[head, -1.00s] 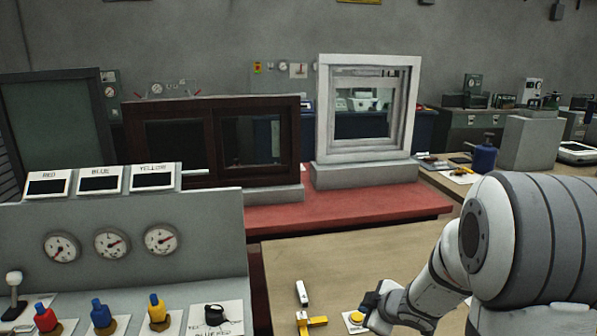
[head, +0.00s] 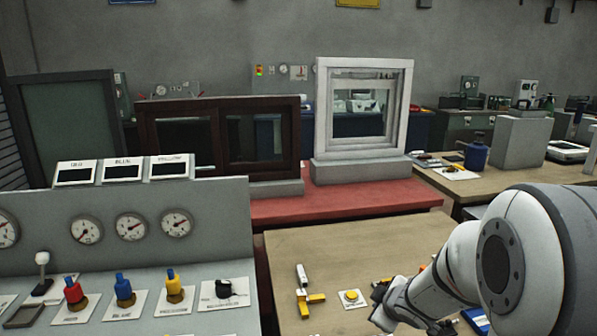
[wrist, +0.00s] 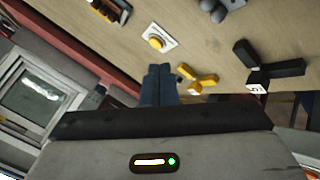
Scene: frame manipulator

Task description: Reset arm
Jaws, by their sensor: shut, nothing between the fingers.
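My gripper (head: 380,294) is low at the right in the head view, over the wooden table (head: 330,248). In the wrist view my gripper (wrist: 158,72) has its two dark fingers together with nothing between them. A yellow button on a white plate (head: 352,298) lies just left of the gripper; the button also shows in the wrist view (wrist: 156,42), beyond the fingertips. The gripper is apart from the button in the head view. My white arm covers the right part of the table.
A yellow and white handle-like piece (head: 308,297) lies on the table. A grey console (head: 120,215) with gauges and coloured knobs stands at the left. A brown window frame (head: 218,141) and a white window frame (head: 363,116) stand behind on a red bench (head: 340,200).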

